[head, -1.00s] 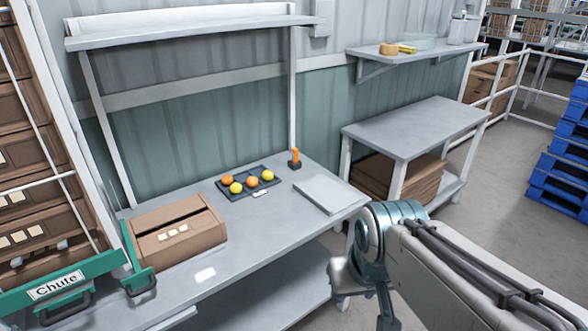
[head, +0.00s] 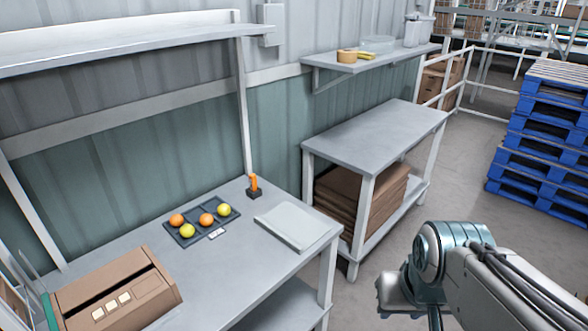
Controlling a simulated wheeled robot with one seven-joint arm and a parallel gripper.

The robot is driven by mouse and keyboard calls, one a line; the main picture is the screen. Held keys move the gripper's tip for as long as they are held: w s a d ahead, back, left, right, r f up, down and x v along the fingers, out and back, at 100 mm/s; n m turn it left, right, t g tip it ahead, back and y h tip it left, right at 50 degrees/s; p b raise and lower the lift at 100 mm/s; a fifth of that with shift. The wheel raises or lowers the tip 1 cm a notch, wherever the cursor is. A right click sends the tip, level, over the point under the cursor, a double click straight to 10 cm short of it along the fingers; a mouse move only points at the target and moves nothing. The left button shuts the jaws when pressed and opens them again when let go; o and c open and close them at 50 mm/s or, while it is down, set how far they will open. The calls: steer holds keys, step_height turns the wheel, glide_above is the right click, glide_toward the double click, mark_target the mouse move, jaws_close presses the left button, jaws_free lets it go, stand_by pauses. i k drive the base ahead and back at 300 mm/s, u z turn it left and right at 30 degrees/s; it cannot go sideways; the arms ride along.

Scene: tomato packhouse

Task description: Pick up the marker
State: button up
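An orange upright object (head: 254,183) stands in a small dark base at the back of the grey workbench (head: 230,268), by the shelf post. It may be the marker, but it is too small to be sure. No other marker shows clearly. My arm enters at the lower right, and its bend is off the bench, over the floor. My gripper is out of view, apparently below the frame's lower edge.
A dark tray (head: 196,238) holds several orange and yellow tomatoes. A grey flat slab (head: 298,226) lies to its right. A bare side table (head: 375,136) and blue pallets (head: 545,135) stand right.

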mark_target(252, 183)
steer(key=z, duration=0.15)
steer(key=i, duration=0.7)
steer(key=u, duration=0.65)
steer(key=i, duration=0.7)
steer(key=u, duration=0.6)
